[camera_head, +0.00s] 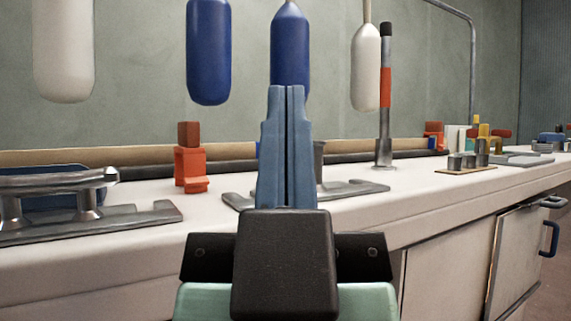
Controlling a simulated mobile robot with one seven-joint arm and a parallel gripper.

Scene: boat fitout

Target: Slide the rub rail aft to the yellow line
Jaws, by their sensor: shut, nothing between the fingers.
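My gripper (287,92) stands upright in the middle of the view, its two blue fingers pressed together and empty. A long black strip (240,165) runs along the back of the white deck, with a tan strip (90,156) just above it. Either may be the rub rail; I cannot tell which. My fingers hide part of both strips. In the picture the fingertips overlap a hanging blue fender, but contact cannot be told. I cannot make out a yellow line.
The white deck (150,250) carries a metal cleat (90,186), an orange block (191,168) and an upright post with a red band (386,90). White and blue fenders (208,50) hang above. At right are small fittings and an open-looking cabinet door (518,258).

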